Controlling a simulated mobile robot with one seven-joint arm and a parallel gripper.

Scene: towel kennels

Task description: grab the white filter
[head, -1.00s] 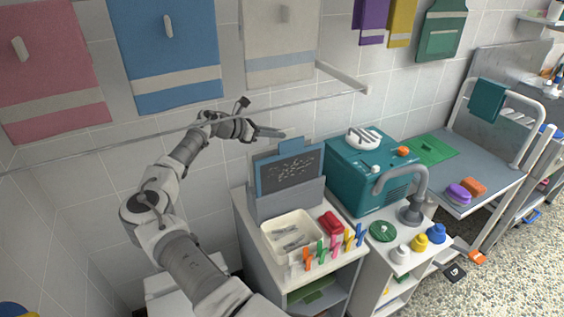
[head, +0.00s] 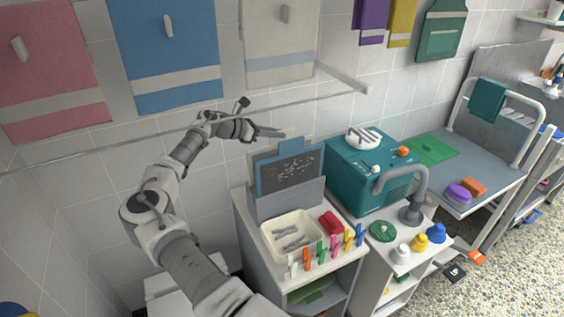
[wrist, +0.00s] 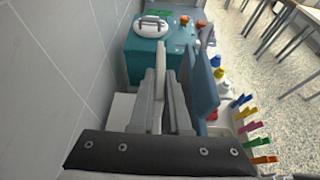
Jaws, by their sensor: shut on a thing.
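My gripper (head: 272,132) is at the back wall, just above and behind a blue-framed dark filter (head: 289,175) with a blue tab, which stands upright in a grey holder (head: 290,200). In the wrist view my gripper (wrist: 163,82) is shut on a thin white upright piece, the white filter (wrist: 158,98), seen edge-on between the grey fingers. The blue-framed filter (wrist: 205,88) is just right of the fingers there. Most of the white filter is hidden by the fingers, and I cannot tell how far it sits in the holder.
A teal machine (head: 372,170) with a white round item on top stands to the right. A white tray (head: 268,236), a red block (head: 330,222) and several coloured clips are in front of the holder. Towels hang behind.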

